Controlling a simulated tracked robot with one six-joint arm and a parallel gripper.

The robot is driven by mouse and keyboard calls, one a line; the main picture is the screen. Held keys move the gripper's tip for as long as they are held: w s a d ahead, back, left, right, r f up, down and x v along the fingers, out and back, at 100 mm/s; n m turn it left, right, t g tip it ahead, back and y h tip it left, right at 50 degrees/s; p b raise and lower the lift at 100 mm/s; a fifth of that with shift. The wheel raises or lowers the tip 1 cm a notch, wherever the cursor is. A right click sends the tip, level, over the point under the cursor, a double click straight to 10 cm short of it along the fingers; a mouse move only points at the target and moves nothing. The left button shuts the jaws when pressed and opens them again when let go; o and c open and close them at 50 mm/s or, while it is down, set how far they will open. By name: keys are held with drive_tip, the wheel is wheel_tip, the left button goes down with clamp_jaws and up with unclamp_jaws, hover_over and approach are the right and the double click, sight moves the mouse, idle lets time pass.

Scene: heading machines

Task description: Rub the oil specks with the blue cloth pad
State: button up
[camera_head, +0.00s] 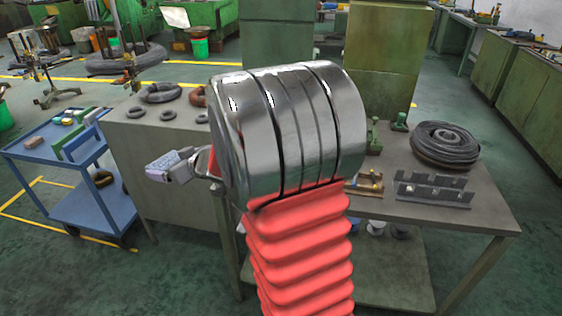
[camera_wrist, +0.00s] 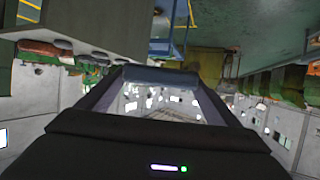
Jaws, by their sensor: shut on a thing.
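In the wrist view, my gripper (camera_wrist: 160,82) has its two dark fingers on either side of a dull blue-grey pad (camera_wrist: 158,75), which spans between the tips. It looks like the blue cloth pad, held off any surface. In the head view, my metal wrist and red sleeve cover the middle, and only a small grey end part of my arm shows to their left, above the floor side of the bench. I cannot make out the oil specks in either view; the surface behind my arm is hidden.
A blue trolley (camera_head: 95,205) with small goods stands at the left. Green cabinets (camera_head: 385,60) stand behind. The floor at front left is clear.

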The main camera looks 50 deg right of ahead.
drive_tip(key=s+d+f+m+h, duration=0.1)
drive_tip(key=s+d+f+h, duration=0.1)
drive_tip(key=d, duration=0.8)
drive_tip(key=s+d+f+m+h, duration=0.2)
drive_tip(key=s+d, duration=0.5)
drive_tip(key=d, duration=0.4)
drive_tip(key=s+d+f+m+h, duration=0.2)
drive_tip(key=s+d+f, duration=0.2)
drive_tip(key=d, duration=0.6)
drive_tip(key=shift+s+d+f+g, duration=0.3)
drive_tip(key=shift+s+f, duration=0.05)
drive_tip(key=shift+s, duration=0.4)
drive_tip(key=shift+f, duration=0.1)
